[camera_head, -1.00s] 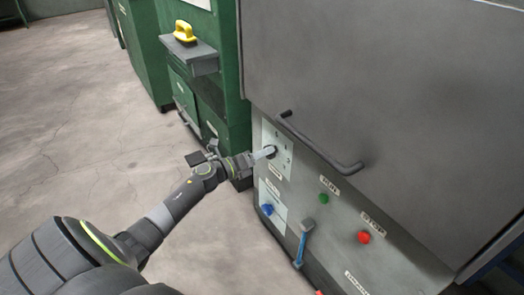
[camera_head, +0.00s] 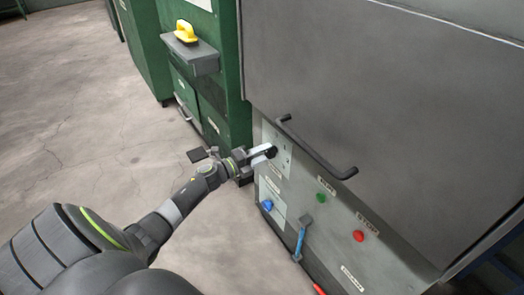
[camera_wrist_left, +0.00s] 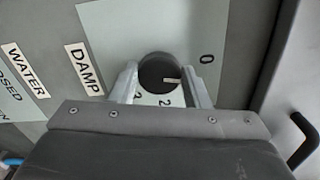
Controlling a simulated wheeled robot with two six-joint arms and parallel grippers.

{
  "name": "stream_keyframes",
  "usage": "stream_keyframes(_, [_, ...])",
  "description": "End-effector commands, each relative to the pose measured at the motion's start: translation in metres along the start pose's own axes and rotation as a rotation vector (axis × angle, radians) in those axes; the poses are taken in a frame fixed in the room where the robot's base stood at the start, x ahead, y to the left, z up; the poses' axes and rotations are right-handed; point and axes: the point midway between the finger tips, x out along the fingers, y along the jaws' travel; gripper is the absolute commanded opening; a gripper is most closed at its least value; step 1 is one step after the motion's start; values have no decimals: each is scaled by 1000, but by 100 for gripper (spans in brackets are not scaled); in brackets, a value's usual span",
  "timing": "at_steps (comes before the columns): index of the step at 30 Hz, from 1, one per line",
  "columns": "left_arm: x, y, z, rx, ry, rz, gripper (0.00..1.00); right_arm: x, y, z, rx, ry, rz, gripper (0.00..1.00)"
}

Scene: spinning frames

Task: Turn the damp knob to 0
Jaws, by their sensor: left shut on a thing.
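The black damp knob (camera_wrist_left: 158,75) sits on a pale plate (camera_wrist_left: 115,25) beside the "DAMP" label (camera_wrist_left: 85,69) in the left wrist view. Its white mark points right and slightly down, toward one finger and below the 0 (camera_wrist_left: 207,59). A 2 shows below the knob; the scale near the right finger is hidden. My left gripper (camera_wrist_left: 162,84) has a finger on each side of the knob and is shut on it. In the head view the left gripper (camera_head: 262,154) meets the knob (camera_head: 271,152) at the panel's upper left.
A dark bar handle (camera_head: 315,148) juts out above the panel. Below are a blue knob (camera_head: 267,205), a blue-handled lever (camera_head: 300,243), a green button (camera_head: 321,197) and a red button (camera_head: 358,236).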

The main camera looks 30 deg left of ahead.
Motion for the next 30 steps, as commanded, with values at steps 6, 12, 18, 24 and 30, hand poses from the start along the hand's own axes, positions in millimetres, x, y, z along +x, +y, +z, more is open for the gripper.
stream_keyframes(6, [0, -1, 1, -129, -2, 1, 20, 7, 6, 5, 6, -43, 25, 0])
stream_keyframes(12, [0, 0, 1, -193, -3, 1, 20, 12, 9, 8, 8, -64, 38, 0])
stream_keyframes(18, [0, 1, 1, -220, -3, 1, 20, 15, 10, 10, 9, -74, 42, 0])
stream_keyframes(24, [0, 1, 1, -222, -2, 1, 20, 15, 10, 11, 9, -74, 43, 0])
stream_keyframes(30, [0, 1, 1, -222, -2, 1, 47, 15, 10, 10, 9, -74, 43, 0])
